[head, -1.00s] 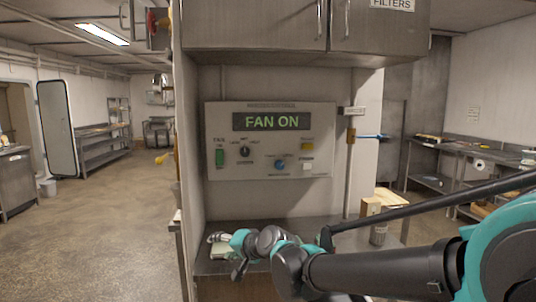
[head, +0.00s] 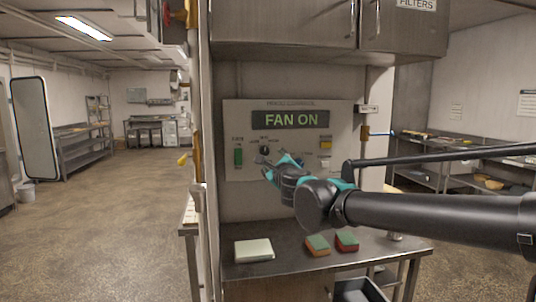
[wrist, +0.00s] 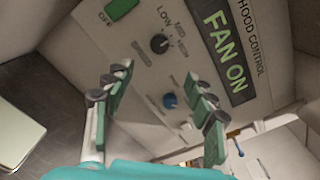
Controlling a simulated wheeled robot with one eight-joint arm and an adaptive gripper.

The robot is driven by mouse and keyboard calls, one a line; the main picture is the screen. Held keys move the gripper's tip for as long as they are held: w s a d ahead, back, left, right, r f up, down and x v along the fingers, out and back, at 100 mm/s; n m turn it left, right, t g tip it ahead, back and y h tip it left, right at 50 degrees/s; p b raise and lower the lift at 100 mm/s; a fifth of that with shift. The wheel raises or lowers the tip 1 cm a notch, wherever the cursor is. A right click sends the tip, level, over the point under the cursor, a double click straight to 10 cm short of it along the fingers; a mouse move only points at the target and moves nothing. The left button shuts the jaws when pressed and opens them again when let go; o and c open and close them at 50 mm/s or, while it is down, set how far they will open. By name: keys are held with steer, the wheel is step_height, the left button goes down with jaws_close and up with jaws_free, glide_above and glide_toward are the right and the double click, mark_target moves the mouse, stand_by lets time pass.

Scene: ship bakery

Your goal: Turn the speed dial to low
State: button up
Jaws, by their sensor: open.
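The hood control panel (head: 232,115) is on the wall, with a lit display (head: 290,120) reading FAN ON. The speed dial is a black knob (wrist: 159,43) with a LOW label at its upper left in the wrist view; its pointer setting is too small to read surely. The dial (head: 264,150) also shows in the head view, just above my gripper. My gripper (wrist: 158,88) is open and empty in front of the panel. In the wrist view its fingers are spread below the dial, apart from it, with a blue knob (wrist: 169,101) between them.
A green switch (head: 238,157) is left of the dial and a yellow button (head: 325,142) is right. A steel table (head: 290,266) below bears a pale block (head: 253,250) and two sponges (head: 317,245). Cabinets (head: 290,28) hang above.

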mark_target(265, 152)
steer(key=x, duration=1.4)
steer(key=shift+a, duration=0.1)
steer(key=shift+c, duration=0.2)
steer(key=c, duration=1.1)
steer(key=shift+n, duration=0.4)
steer(key=n, duration=0.3)
steer(key=shift+n, duration=2.5)
